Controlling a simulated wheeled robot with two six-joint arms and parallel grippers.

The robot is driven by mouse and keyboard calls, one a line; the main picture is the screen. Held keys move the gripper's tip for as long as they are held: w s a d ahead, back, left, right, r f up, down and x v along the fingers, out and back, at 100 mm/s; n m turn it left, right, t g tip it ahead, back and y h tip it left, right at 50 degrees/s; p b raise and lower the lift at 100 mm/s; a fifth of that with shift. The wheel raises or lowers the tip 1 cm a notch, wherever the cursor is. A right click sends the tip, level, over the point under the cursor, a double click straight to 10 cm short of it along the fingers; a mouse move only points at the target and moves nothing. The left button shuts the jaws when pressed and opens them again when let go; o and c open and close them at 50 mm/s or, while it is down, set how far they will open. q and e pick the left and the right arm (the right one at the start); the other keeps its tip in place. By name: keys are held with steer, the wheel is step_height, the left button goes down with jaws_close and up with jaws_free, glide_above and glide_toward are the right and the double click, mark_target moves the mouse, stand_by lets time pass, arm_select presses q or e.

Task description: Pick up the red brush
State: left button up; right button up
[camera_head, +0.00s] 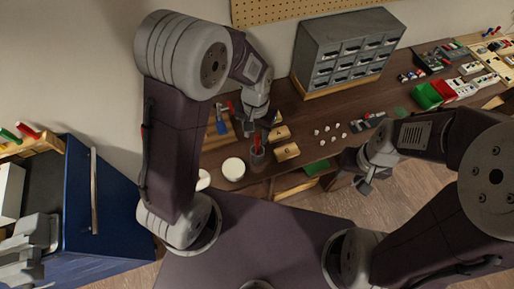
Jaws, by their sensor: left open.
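A thin red handle, which looks like the red brush (258,143), stands upright in a small dark cup (258,157) near the front edge of the workbench. Its lower end is hidden in the cup. My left gripper (256,128) is open and points down just above the cup, close to the top of the red handle. I cannot tell whether a finger touches it. My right gripper (365,187) hangs in front of the bench's edge, well to the right of the cup, with nothing visible in it.
A white round lid or jar (233,169) stands left of the cup. Wooden blocks (287,152) stand to its right, with several small white pieces (328,133) beyond. A blue-handled tool (221,127) is behind left. A grey drawer cabinet (345,50) stands at the back.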

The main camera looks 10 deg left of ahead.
mark_target(257, 142)
arm_select(q)
steer(key=f, duration=0.4)
steer(key=shift+s+d+f+p, duration=0.1)
steer(key=shift+d+f+p, duration=0.05)
steer(key=shift+d+p, duration=0.15)
steer(key=shift+f, duration=0.4)
steer(key=shift+a, duration=0.1)
steer(key=c, duration=0.3)
jaws_close()
steer(key=shift+r, duration=0.15)
